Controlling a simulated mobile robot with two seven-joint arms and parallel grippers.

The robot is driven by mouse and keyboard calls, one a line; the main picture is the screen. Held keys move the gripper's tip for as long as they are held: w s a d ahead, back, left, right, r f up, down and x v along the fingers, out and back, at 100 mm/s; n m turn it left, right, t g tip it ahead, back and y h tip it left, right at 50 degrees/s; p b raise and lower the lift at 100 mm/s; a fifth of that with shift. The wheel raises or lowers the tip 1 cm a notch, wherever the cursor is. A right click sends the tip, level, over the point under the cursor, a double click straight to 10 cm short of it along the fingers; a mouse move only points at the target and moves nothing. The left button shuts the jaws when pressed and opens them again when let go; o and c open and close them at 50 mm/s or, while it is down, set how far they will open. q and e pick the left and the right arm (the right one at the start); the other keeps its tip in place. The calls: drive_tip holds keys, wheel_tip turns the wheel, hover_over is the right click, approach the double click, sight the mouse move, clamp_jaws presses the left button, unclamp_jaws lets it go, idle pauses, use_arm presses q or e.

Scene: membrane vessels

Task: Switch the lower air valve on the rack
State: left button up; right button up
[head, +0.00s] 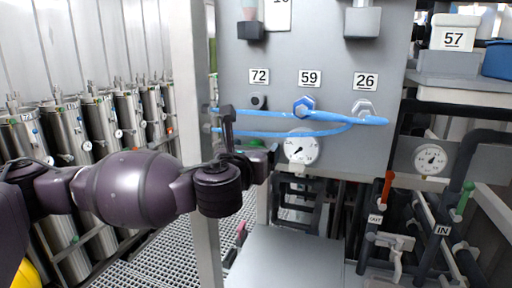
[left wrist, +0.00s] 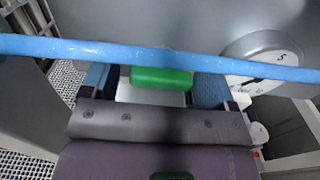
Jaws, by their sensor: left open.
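The rack's grey panel (head: 335,70) carries labels 72, 59 and 26, with blue hoses (head: 335,116) running across it to the left. A small green handle (head: 256,143), apparently the lower air valve, is mostly hidden behind my left gripper (head: 250,140) in the head view. In the left wrist view the green handle (left wrist: 162,77) lies between the two fingers of my open left gripper (left wrist: 155,85). I cannot tell whether the fingers touch it. My right gripper is not in view.
A round gauge (head: 300,147) sits just right of the gripper, and a grey upright post (head: 203,120) stands close on its left. Steel cylinders (head: 65,130) line the left. Pipes with a red handle (head: 387,187) and a green handle (head: 464,197) stand at the right.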

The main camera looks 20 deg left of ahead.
use_arm(q)
drive_tip(key=shift+s, duration=0.1)
drive_tip(key=shift+c, duration=0.5)
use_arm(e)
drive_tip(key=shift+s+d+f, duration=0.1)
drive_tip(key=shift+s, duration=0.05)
use_arm(q)
drive_tip(key=c, duration=0.8)
